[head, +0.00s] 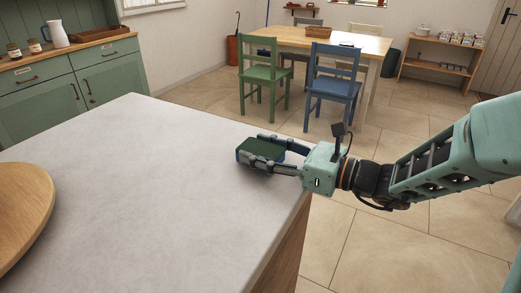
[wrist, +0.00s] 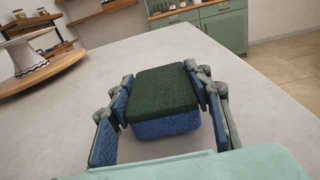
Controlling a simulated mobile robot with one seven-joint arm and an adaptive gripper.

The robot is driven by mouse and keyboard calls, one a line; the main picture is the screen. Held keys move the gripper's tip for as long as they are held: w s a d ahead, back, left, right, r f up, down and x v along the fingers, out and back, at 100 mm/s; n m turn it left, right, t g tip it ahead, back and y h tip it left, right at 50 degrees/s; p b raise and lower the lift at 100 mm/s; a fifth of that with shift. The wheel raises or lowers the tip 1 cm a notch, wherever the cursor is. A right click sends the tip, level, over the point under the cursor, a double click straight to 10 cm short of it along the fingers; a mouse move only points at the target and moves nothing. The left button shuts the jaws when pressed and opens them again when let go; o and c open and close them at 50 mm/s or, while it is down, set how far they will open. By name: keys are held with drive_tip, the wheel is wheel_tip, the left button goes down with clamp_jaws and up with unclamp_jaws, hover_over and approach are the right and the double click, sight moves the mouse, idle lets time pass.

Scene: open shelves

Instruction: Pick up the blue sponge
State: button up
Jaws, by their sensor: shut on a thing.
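The blue sponge (wrist: 165,125) has a dark green top layer and a blue body. In the head view the sponge (head: 260,150) is at the right edge of the grey countertop (head: 150,190). My gripper (head: 262,153) reaches in from the right with one finger on each side of the sponge. In the wrist view my gripper (wrist: 160,100) has its blue finger pads on both sides of it, shut on it. The sponge is upright, green side up. I cannot tell whether its underside touches the counter.
A round wooden board (head: 22,205) lies at the counter's left edge. The counter around the sponge is otherwise clear. Beyond it stand a green chair (head: 262,75), a blue chair (head: 333,82) and a wooden table (head: 340,45). Green cabinets (head: 75,85) line the back left.

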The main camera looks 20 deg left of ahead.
drive_tip(key=shift+r+p, duration=0.3)
drive_tip(key=shift+r, duration=0.25)
drive_tip(key=shift+r+p, duration=0.9)
drive_tip(key=shift+r, duration=0.05)
drive_tip(key=s+d+r+p, duration=0.7)
drive_tip(key=s+d+r, duration=0.2)
drive_tip(key=s, duration=0.1)
drive_tip(key=shift+s+r, duration=0.15)
drive_tip(key=shift+s, duration=0.2)
